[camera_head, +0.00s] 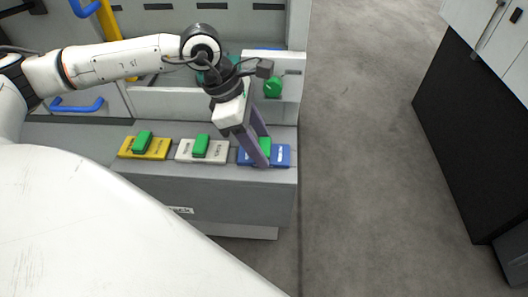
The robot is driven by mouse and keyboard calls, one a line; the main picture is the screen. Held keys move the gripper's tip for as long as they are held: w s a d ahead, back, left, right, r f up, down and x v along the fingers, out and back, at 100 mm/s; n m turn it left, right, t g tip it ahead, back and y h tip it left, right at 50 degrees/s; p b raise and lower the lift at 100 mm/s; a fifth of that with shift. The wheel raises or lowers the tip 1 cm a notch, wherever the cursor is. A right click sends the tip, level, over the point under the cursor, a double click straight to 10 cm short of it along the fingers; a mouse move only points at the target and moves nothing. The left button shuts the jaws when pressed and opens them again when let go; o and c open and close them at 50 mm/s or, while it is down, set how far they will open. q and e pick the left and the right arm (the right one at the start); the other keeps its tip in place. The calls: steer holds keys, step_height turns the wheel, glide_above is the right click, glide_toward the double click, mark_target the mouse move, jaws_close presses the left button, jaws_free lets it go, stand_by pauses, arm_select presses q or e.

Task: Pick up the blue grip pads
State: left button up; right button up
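The blue pad set (282,156) is a flat blue plate with pale markings, lying at the right end of a row on the grey ledge. A green block (265,145) stands on it, partly hidden by my gripper. My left gripper (262,152) reaches down over the blue set, its long grey fingers on either side of the green block. The near finger covers part of the plate. I cannot tell whether the fingers touch the block or stand apart from it. My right gripper is not in view.
A white set (185,154) and a yellow set (130,152), each with a green block, lie left of the blue one. A green knob (272,87) is on the panel behind. The floor (365,150) right of the ledge is clear. A dark cabinet (470,130) stands at far right.

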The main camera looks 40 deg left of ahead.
arm_select(q)
steer(key=shift+r, duration=0.1)
jaws_close()
step_height(320, 180, up, 28)
steer(key=p, duration=0.1)
stand_by(0.4)
step_height(320, 180, up, 19)
steer(key=p, duration=0.4)
stand_by(1.6)
